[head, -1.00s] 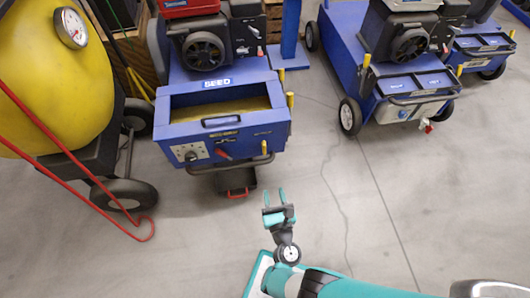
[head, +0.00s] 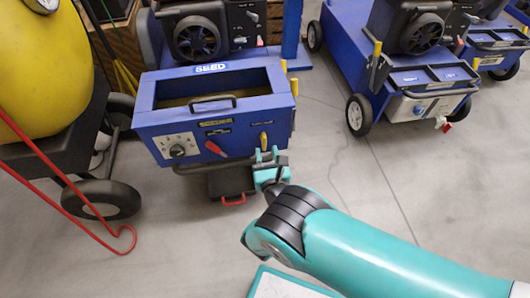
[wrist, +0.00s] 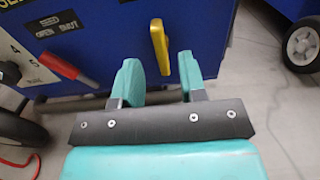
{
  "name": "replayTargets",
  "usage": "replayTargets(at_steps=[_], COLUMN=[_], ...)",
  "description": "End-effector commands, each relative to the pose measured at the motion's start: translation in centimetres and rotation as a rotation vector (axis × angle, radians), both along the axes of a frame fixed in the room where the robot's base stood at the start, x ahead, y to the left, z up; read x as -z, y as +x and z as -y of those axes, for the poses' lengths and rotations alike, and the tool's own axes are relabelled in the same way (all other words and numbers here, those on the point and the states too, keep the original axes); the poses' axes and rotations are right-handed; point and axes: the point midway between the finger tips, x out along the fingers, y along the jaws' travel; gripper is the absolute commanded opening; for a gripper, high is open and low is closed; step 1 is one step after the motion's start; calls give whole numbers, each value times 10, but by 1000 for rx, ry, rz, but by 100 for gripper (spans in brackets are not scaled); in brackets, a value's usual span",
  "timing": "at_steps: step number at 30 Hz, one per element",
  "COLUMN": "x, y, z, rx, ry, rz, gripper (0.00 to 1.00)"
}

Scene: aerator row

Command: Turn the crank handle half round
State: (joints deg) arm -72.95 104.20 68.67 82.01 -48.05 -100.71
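A yellow handle (head: 263,142), which looks like the crank handle, is on the right of the blue seed box's (head: 160,125) front panel. It stands nearly upright, and its lower end reaches towards my gripper. The wrist view shows the handle (wrist: 159,47) in line with the gap between my fingers, slightly tilted. My gripper (head: 267,155) is open and empty, just in front of and below the handle. In the wrist view, the two teal fingers of my gripper (wrist: 160,68) stand apart on either side of the handle's line, and I see no contact.
A red lever (head: 215,149) and a numbered dial (head: 178,150) are left of the handle. A dark bar (head: 225,165) runs under the box, above a black tray (head: 230,182). A red hose (head: 65,182) and wheel (head: 101,198) lie left.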

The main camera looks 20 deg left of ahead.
Motion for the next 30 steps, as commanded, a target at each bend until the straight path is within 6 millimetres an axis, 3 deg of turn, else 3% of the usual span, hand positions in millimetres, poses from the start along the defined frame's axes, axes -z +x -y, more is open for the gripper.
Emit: replayTargets(at_steps=[9,20,25,30], x=[1,-1,-1,0], y=[26,30,30,30], z=[-15,-17,-17,-17], rx=[2,-1,0,0], ry=[2,0,0,1], rz=[0,0,0,-1], gripper=[38,38,0,0])
